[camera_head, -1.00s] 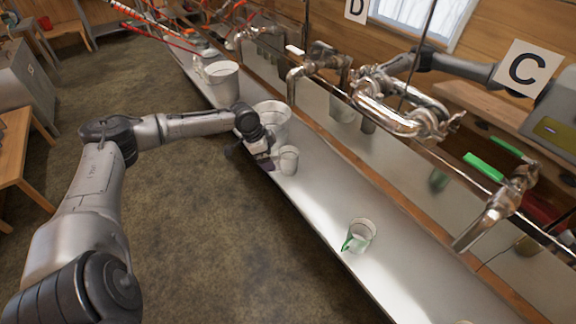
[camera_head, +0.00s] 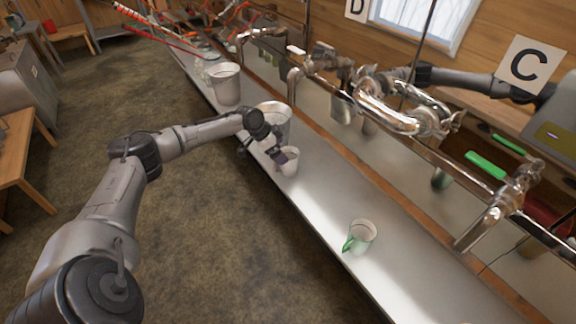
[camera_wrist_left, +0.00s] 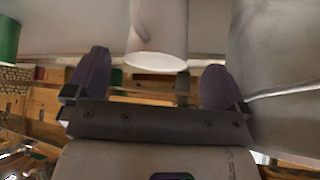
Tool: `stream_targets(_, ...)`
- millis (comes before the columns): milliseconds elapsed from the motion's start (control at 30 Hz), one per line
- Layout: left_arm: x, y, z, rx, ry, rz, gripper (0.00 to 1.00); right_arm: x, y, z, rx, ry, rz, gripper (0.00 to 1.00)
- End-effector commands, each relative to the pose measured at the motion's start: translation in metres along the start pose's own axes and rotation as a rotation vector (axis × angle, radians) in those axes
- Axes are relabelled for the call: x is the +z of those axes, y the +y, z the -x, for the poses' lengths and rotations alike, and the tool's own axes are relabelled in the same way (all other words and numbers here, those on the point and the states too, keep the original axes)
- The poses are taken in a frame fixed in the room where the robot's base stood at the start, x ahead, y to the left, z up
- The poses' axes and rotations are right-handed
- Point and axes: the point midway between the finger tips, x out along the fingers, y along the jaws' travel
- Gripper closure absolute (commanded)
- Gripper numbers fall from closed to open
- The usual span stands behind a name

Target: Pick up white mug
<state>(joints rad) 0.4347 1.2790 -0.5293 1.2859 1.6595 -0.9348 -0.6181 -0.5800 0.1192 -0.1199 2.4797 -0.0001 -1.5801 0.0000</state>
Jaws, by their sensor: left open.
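The white mug (camera_head: 291,163) stands on the long grey metal ledge (camera_head: 325,205), in front of a metal bucket. My left gripper (camera_head: 277,156) is open at the mug's left side, and its fingers partly cover the mug in the head view. In the left wrist view, the mug (camera_wrist_left: 158,30) shows between the two purple fingers of the left gripper (camera_wrist_left: 156,68), with a gap on each side. I cannot tell how far between the fingers it reaches. My right gripper is not in view.
A metal bucket (camera_head: 273,118) stands close behind the white mug, and its wall fills the right of the wrist view. Another bucket (camera_head: 224,84) stands farther along. A mug with a green handle (camera_head: 361,236) stands nearer me. The ledge between the mugs is clear. Metal pipes and taps (camera_head: 395,110) overhang the back.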

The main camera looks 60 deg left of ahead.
Motion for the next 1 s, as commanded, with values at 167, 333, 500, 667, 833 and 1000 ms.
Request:
stream_targets(167, -0.001, 0.001, -0.011, 0.001, 0.001, 0.0, 0.0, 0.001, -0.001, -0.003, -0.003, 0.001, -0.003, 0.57)
stream_targets(333, -0.003, 0.003, -0.034, 0.001, 0.002, 0.0, 0.0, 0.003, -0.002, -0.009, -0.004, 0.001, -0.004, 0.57)
stream_targets(500, -0.003, 0.002, -0.05, 0.0, 0.001, -0.001, 0.0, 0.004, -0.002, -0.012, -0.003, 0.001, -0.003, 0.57)
stream_targets(667, -0.003, 0.002, -0.054, 0.0, 0.0, -0.001, 0.0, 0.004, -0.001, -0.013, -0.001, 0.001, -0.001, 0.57)
stream_targets(833, -0.003, 0.002, -0.054, 0.0, -0.001, -0.001, 0.0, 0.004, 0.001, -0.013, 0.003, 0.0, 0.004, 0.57)
stream_targets(1000, -0.003, 0.002, -0.054, 0.0, -0.001, -0.001, 0.15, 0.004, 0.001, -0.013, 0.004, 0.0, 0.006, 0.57)
